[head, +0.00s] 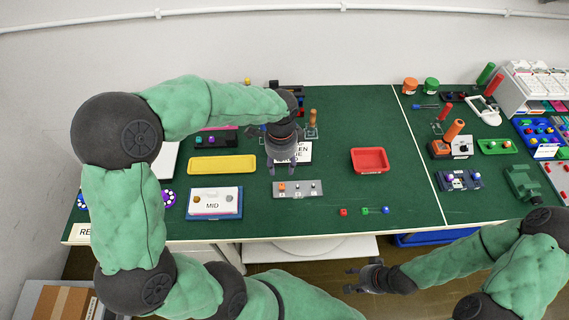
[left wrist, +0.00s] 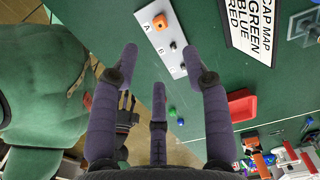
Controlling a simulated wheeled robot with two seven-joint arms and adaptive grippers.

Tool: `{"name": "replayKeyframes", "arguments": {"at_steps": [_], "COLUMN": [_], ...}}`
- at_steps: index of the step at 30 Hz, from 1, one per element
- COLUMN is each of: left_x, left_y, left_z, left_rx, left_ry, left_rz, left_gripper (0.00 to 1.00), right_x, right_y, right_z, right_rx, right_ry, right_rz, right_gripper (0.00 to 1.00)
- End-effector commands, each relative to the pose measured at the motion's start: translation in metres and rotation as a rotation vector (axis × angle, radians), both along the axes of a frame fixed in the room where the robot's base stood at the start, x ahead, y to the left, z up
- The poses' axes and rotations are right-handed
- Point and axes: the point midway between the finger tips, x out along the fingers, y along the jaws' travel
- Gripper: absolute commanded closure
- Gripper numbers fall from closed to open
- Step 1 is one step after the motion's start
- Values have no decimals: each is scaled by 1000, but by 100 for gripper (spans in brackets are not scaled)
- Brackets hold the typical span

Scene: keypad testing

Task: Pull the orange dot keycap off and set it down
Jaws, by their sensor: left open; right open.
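The orange keycap (head: 282,186) sits at the left end of a grey key plate (head: 297,196); two grey posts or keys stand to its right. In the left wrist view the orange keycap (left wrist: 160,22) is on the plate (left wrist: 145,18) at the letter A, with B and C farther along; its dot cannot be made out. My left gripper (head: 282,170) is open and empty, above and just behind the plate, apart from the keycap. In its wrist view its fingers (left wrist: 160,62) are spread. My right gripper (head: 363,278) is open and empty, low in front of the table.
A red tray (head: 369,151) lies right of the plate, a yellow tray (head: 222,165) to the left. A "MID" card (head: 214,203) is on a blue block. Small red (head: 343,212), green and blue pieces lie near the front edge. A cap-map sign stands behind my left gripper.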

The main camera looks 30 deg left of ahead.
Motion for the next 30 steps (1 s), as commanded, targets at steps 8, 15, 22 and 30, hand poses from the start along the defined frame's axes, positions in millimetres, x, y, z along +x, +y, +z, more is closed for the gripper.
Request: {"name": "replayKeyframes", "arguments": {"at_steps": [8, 15, 22, 30], "left_x": [0, -1, 0, 0], "left_y": [0, 0, 0, 0], "left_z": [-25, -67, -98, -110], "left_rx": [0, 0, 0, 0], "left_ry": [2, 2, 1, 0], "left_rz": [0, 0, 0, 1], "left_gripper": [53, 53, 53, 53], "right_x": [0, 0, 0, 0], "right_y": [0, 0, 0, 0], "right_z": [-12, -30, -42, -47], "right_rx": [0, 0, 0, 0], "right_ry": [0, 0, 0, 0], "right_rz": [0, 0, 0, 0], "right_gripper": [53, 53, 53, 53]}}
